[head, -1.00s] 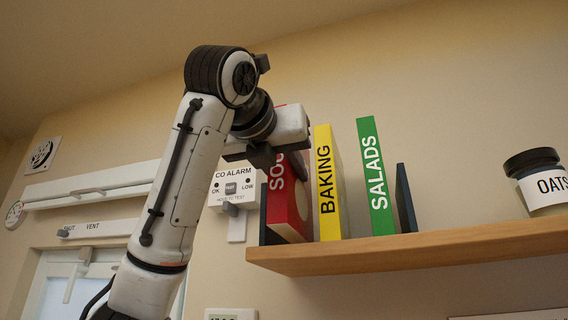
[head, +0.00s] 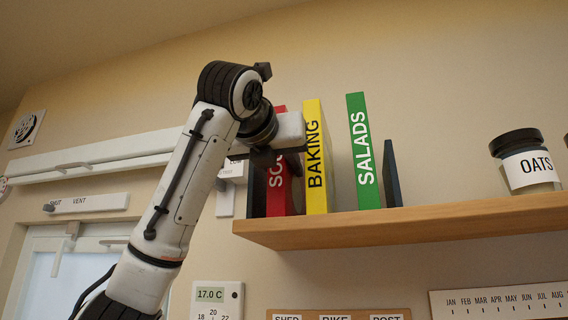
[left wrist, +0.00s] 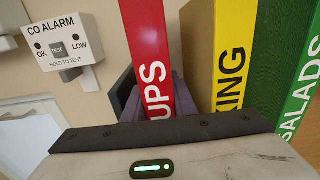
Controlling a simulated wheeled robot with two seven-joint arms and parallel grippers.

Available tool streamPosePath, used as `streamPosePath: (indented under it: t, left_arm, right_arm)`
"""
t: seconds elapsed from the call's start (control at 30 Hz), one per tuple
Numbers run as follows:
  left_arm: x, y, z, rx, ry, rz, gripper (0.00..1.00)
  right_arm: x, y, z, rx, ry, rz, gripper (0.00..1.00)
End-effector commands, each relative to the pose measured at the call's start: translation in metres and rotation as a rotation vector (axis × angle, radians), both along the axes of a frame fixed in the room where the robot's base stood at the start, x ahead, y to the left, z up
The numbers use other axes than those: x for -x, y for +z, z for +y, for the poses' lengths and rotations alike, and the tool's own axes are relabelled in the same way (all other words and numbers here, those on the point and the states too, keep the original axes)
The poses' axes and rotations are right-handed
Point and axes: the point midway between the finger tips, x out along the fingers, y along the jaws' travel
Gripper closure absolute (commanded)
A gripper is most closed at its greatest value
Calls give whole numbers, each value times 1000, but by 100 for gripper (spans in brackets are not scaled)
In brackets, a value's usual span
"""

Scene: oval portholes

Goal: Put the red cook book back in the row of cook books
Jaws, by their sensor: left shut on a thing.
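The red cook book (head: 279,190), lettered SOUPS, stands about upright at the left end of the row. The left wrist view shows its spine (left wrist: 147,40). My left gripper (head: 278,154) is shut on it, with a finger on each side; its body hides part of the spine. The yellow BAKING book (head: 316,160) is just to the right, with a narrow gap in the left wrist view. The green SALADS book (head: 364,150) stands further right, after a gap. I cannot tell whether the red book rests on the shelf. My right gripper is not in view.
The wooden shelf (head: 420,221) carries the row. Dark bookends stand at its left (head: 256,202) and right (head: 392,175). An OATS jar (head: 526,165) stands far right, with bare shelf between. A CO alarm (left wrist: 64,42) is on the wall to the left.

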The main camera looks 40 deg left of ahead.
Motion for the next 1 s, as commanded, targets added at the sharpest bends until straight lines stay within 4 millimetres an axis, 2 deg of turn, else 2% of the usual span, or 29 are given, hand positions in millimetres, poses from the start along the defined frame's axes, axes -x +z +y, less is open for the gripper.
streamPosePath:
  t: [0.33,0.37,0.5,0.8,1.0]
  left_arm:
    - [1,1,0,-2,-1,-7,100]
    - [1,1,0,-2,-1,-7,73]
    - [1,0,-1,-2,-1,-5,53]
    - [2,-2,-1,0,0,1,53]
    - [25,-3,-14,-2,-3,-4,53]
  right_arm:
    - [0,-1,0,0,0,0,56]
    - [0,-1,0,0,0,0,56]
    - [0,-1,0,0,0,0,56]
    - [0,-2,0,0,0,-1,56]
    - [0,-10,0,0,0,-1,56]
